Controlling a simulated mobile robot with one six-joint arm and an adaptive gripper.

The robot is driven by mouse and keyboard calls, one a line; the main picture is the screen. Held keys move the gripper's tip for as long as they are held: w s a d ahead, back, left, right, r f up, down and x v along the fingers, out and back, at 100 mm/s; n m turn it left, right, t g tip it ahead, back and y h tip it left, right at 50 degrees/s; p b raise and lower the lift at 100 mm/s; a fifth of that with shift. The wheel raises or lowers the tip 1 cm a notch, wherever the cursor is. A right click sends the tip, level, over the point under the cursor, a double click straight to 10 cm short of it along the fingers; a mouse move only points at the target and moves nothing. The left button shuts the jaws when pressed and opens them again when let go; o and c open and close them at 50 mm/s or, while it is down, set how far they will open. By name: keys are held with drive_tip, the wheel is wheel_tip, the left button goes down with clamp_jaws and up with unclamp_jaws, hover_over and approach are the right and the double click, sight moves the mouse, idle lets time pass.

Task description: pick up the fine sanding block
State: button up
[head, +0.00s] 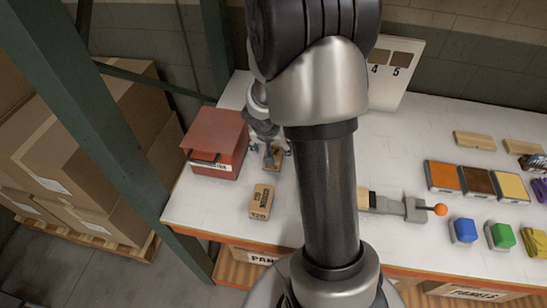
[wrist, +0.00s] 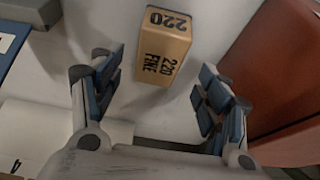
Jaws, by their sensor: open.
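The fine sanding block (wrist: 164,48) is a tan block marked "220 FINE" in the wrist view. It stands on the white table, ahead of and between the two fingers, with clear gaps on both sides. My gripper (wrist: 160,92) is open and empty, with blue pads on its fingers. In the head view my gripper (head: 270,150) is above the table beside the red box, with a tan block (head: 271,158) partly hidden between its fingers. This appears to be the same block.
A red box (head: 215,142) stands close on the left; it also shows in the wrist view (wrist: 290,75). Another tan lettered block (head: 260,202) stands nearer the front edge. Coloured pads and blocks, including a blue one (head: 463,231), lie on the right. My arm hides the table's middle.

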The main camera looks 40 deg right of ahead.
sight(274, 152)
drive_tip(key=shift+b+x, duration=0.75)
drive_tip(key=shift+x, duration=1.5)
drive_tip(key=shift+s, duration=0.15)
drive_tip(key=shift+f+b, duration=0.25)
drive_tip(key=shift+b, duration=0.2)
drive_tip(key=shift+c, duration=0.3)
drive_tip(key=c, duration=1.1)
